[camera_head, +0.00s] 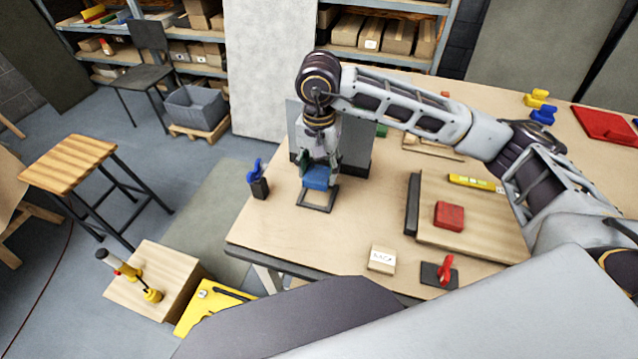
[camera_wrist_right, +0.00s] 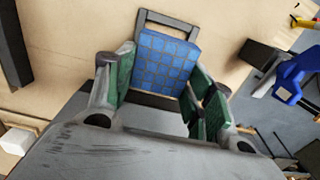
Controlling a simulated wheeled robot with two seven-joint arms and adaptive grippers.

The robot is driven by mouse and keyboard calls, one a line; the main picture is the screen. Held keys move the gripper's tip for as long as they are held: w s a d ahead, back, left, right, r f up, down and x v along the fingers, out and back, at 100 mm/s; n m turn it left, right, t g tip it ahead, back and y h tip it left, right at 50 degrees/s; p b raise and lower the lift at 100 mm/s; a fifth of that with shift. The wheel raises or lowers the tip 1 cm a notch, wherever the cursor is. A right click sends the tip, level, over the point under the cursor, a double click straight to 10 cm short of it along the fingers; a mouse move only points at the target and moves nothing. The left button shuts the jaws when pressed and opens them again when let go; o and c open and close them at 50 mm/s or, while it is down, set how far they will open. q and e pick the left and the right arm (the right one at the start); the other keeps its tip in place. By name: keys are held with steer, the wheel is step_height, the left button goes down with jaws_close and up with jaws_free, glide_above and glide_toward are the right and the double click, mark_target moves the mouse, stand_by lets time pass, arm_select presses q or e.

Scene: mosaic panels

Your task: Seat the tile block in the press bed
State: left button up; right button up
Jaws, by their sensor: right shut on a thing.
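The blue tile block (camera_head: 316,180) is in my right gripper (camera_head: 317,174). In the right wrist view, the gridded blue face of the block (camera_wrist_right: 165,62) shows between the two green-padded fingers of my right gripper (camera_wrist_right: 163,68), which are shut on it. The press bed seems to be the dark rectangular frame (camera_head: 315,208) on the table below the block. Its far bar shows beyond the block in the right wrist view (camera_wrist_right: 168,16). The block covers part of the frame, and I cannot tell whether it touches it. My left gripper is not in view.
A grey upright plate (camera_head: 357,145) stands close behind the gripper. A blue toggle clamp (camera_head: 256,178) is left of the frame. A wooden board (camera_head: 470,215) with a red block (camera_head: 449,215) lies right. A labelled box (camera_head: 382,259) and red clamp (camera_head: 445,270) are near the front edge.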

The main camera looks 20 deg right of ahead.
mark_target(319, 193)
step_height(319, 193, down, 2)
steer(key=shift+f, duration=0.1)
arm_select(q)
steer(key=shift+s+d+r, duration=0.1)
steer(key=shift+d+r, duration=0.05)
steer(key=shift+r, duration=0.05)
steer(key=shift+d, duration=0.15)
arm_select(e)
steer(key=shift+f, duration=0.1)
steer(key=shift+f, duration=0.15)
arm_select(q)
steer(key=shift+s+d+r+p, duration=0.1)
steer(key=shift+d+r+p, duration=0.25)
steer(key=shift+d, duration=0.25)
arm_select(e)
steer(key=shift+f, duration=1.7)
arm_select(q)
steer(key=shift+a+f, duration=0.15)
